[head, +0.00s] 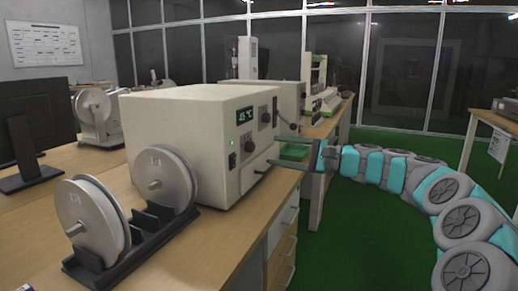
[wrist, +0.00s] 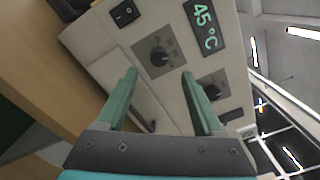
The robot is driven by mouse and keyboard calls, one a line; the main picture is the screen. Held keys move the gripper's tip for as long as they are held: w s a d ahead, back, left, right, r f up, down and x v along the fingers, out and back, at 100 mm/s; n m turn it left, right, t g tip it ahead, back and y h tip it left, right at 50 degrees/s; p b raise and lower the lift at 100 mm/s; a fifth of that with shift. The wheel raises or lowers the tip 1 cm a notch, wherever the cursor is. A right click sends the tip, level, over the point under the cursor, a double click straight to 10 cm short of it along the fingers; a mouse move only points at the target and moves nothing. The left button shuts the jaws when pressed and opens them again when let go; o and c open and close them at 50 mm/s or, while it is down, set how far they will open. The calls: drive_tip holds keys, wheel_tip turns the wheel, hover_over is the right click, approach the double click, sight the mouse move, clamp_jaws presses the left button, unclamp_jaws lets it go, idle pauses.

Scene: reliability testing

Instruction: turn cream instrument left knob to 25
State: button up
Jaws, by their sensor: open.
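The cream instrument (head: 185,115) stands on the wooden bench, its front panel facing right in the head view. Its green display (wrist: 202,25) reads 45 °C. The left knob (wrist: 158,55) is black with a scale around it, near the rocker switch (wrist: 125,13); in the head view it is small (head: 249,147). The left knob shows between and just beyond the fingertips. The knob's exact setting is too small to read.
Two grey reels (head: 90,222) on a black stand are in front of the instrument in the head view. A second cream instrument (head: 290,100) stands behind it. A monitor (head: 35,130) is at far left. The green floor beside the bench is open.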

sight(253, 148)
drive_tip(key=x, duration=0.6)
drive_tip(key=shift+a+p, duration=0.3)
drive_tip(key=shift+a, duration=0.05)
drive_tip(key=shift+c, duration=0.2)
clamp_jaws()
